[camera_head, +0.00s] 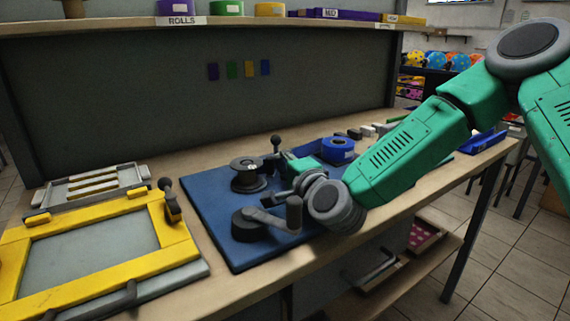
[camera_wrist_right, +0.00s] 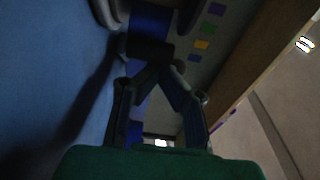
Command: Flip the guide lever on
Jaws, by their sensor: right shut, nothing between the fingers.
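A blue machine base (camera_head: 205,200) lies on the bench and carries a dark round spool (camera_head: 247,176) and a grey crank handle (camera_head: 268,220). A small upright lever with a dark ball knob (camera_head: 276,141) stands behind the spool; I take it as the guide lever, but I cannot tell its setting. My right gripper (camera_head: 280,188) is low over the base, between the spool and the crank, its fingers partly hidden by the wrist. In the right wrist view the gripper (camera_wrist_right: 153,72) is shut and empty, its fingertips close to a dark part. My left gripper is not in view.
A yellow frame (camera_head: 95,281) with a dark-knobbed handle (camera_head: 170,195) lies on the left of the bench. A blue roll (camera_head: 338,149) sits behind my right wrist. A shelf (camera_head: 110,25) with rolls runs above the back panel.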

